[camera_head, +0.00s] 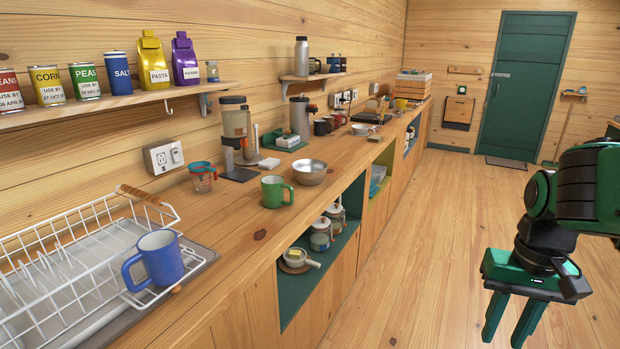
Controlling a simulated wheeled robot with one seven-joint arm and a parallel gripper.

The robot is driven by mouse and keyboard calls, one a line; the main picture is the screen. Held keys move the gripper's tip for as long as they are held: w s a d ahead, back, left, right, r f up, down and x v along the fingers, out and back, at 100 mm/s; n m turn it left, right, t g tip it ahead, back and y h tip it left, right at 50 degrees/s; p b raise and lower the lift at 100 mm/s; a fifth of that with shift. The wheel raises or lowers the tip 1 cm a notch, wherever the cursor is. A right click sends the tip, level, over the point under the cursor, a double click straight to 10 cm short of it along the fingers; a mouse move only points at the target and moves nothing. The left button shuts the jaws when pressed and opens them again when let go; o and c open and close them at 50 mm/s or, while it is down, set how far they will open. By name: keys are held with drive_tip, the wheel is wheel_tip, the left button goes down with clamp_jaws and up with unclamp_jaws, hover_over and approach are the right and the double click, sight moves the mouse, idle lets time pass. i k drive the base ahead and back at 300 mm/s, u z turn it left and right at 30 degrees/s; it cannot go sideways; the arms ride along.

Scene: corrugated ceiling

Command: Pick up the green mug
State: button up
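The green mug (273,192) stands upright on the wooden counter (228,234), close to its front edge, with its handle to the right. It is left of a metal bowl (309,171). My gripper (508,335) hangs at the right of the view over the open floor, well apart from the mug and counter. Its two green fingers point down and are spread apart, with nothing between them.
Open shelves (291,307) lie below the counter. The floor (420,255) is clear.

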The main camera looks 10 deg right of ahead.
sight(273, 186)
drive_tip(key=u, duration=0.05)
drive_tip(key=k, duration=0.35)
drive_tip(key=z, duration=0.4)
drive_tip(key=i, duration=1.3)
drive_tip(key=u, duration=0.65)
drive_tip(key=i, duration=0.4)
drive_tip(key=u, duration=0.15)
